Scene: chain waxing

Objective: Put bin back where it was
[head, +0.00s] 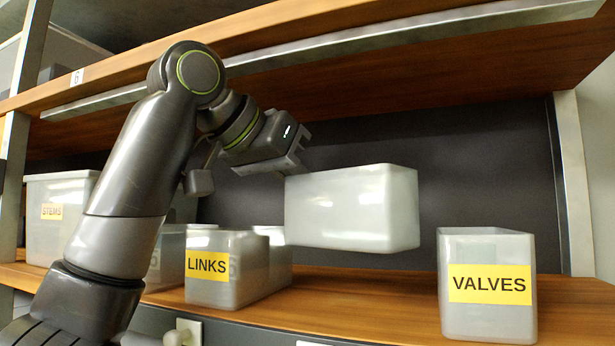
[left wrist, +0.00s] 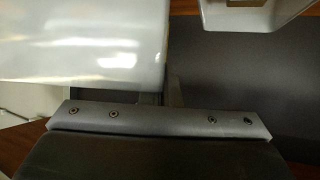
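A translucent white bin (head: 352,208) hangs in the air above the shelf, between the LINKS bin and the VALVES bin. Its visible faces show no label. My left gripper (head: 292,168) is at its upper left edge and holds it up. In the left wrist view the bin (left wrist: 80,45) fills the upper left, against the gripper (left wrist: 160,118). The fingertips are mostly hidden. My right gripper is not in view.
The LINKS bin (head: 225,285), with another bin behind it, and the VALVES bin (head: 488,310) stand on the wooden shelf (head: 385,290). The STEMS bin (head: 60,190) is at far left. Bare shelf lies between LINKS and VALVES. An upper shelf (head: 440,75) hangs overhead.

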